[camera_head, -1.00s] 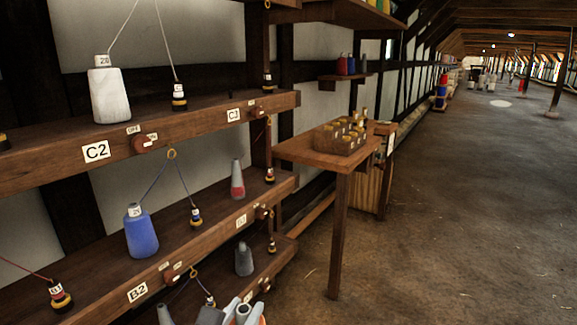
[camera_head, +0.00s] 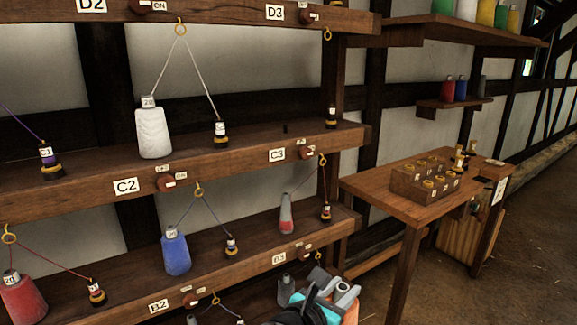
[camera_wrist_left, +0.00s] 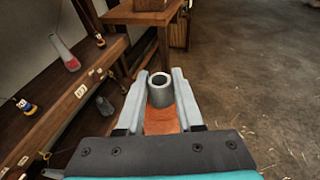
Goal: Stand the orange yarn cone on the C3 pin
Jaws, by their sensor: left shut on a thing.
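My left gripper (camera_head: 336,286) is at the bottom of the head view, in front of the lower shelves. It is shut on the orange yarn cone (camera_head: 351,312); in the left wrist view the orange cone (camera_wrist_left: 160,124) sits between the two grey fingers, its hollow grey tip pointing away from the palm. The C3 pin (camera_head: 285,129) is a short dark peg standing bare on the shelf above the C3 label (camera_head: 277,154). The cone is well below that pin and apart from it. My right gripper is not in view.
A white cone (camera_head: 153,132) stands left of the pin, its yarn running through a ring to a bobbin (camera_head: 220,132). Another bobbin (camera_head: 331,117) stands right of the pin. A red-grey cone (camera_head: 286,215) is on the shelf below. A wooden table (camera_head: 375,190) juts out at right.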

